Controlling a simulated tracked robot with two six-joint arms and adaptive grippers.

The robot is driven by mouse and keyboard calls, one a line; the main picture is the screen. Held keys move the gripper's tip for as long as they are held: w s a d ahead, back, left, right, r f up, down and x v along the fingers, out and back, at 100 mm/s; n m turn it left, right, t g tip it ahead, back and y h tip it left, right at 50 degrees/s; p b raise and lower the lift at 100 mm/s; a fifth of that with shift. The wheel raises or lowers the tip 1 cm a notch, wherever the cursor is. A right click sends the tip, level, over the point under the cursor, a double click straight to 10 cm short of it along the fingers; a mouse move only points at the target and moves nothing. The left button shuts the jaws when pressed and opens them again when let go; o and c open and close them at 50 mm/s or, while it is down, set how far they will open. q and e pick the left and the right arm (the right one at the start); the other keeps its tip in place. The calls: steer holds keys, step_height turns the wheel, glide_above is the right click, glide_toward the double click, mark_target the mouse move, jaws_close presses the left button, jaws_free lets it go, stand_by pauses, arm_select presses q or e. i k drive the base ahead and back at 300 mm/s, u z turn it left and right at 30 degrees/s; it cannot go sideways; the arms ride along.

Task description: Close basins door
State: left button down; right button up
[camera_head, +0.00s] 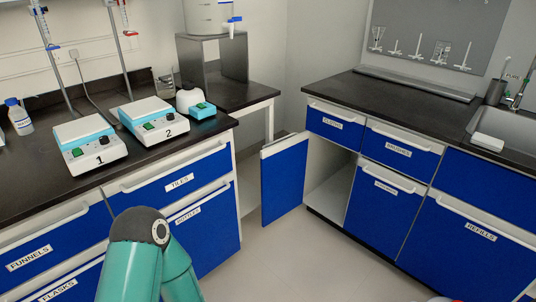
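A blue cabinet door (284,181) stands swung open in the middle of the view. It belongs to the lower left cabinet (329,189) of the right counter, under a drawer (335,123). The door joins the cabinet at its left side, and its free edge points toward the left counter. No label shows on the visible face of the door. The cabinet's pale interior is partly visible and looks empty. Neither of my grippers is in view.
The right counter (350,88) has a sink (500,127). Pale floor (300,262) between the counters is clear.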

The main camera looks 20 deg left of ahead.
mark_target(283, 164)
steer(key=z, duration=0.25)
steer(key=k, duration=0.1)
steer(key=u, duration=0.65)
steer(key=i, duration=1.4)
steer(key=z, duration=0.65)
